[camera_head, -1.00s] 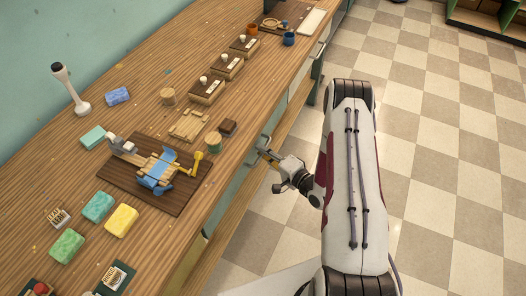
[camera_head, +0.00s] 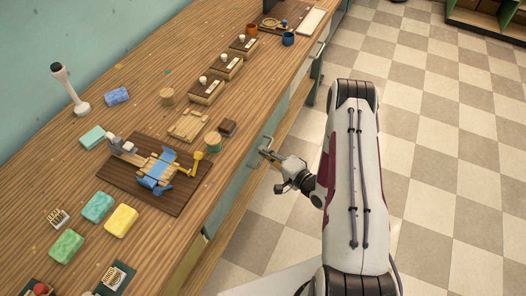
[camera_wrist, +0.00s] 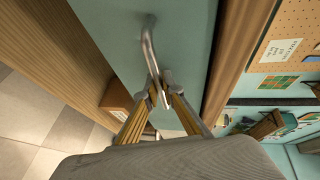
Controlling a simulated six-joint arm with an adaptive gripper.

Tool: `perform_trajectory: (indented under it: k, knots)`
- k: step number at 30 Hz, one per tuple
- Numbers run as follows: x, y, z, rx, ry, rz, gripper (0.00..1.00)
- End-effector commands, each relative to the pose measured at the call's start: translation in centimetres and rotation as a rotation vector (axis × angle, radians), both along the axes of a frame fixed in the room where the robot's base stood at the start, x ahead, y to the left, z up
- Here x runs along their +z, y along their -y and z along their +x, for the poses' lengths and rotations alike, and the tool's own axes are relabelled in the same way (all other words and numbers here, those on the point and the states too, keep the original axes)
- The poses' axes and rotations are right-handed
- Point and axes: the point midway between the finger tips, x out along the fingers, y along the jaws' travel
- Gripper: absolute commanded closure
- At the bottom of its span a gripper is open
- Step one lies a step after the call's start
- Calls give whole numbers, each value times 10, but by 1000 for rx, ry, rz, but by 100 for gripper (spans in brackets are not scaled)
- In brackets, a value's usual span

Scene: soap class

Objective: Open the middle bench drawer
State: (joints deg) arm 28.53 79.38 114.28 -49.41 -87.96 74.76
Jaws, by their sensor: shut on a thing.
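The middle bench drawer has a pale teal front (camera_wrist: 185,30) with a grey metal bar handle (camera_wrist: 149,42). In the head view the handle (camera_head: 265,143) is small, on the bench's front side below the top. My gripper (camera_wrist: 161,88) is shut on the lower end of the handle, with a fingertip on each side of the bar. In the head view my gripper (camera_head: 267,154) reaches the handle from the right. Whether the drawer stands slightly out from the bench is too small to tell.
The wooden bench top (camera_head: 60,180) above holds a cutting jig on a dark board (camera_head: 190,203), several soap bars and small trays. Another drawer handle (camera_head: 320,50) shows farther along the front. The tiled floor (camera_head: 450,200) right of my arm is clear.

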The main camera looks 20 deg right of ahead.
Motion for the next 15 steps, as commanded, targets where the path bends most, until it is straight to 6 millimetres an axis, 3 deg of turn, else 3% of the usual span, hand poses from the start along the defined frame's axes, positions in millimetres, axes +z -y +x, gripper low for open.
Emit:
perform_trajectory:
  k: [15]
  knots:
    - [0, 53, -51, -6, 0, 2, 100]
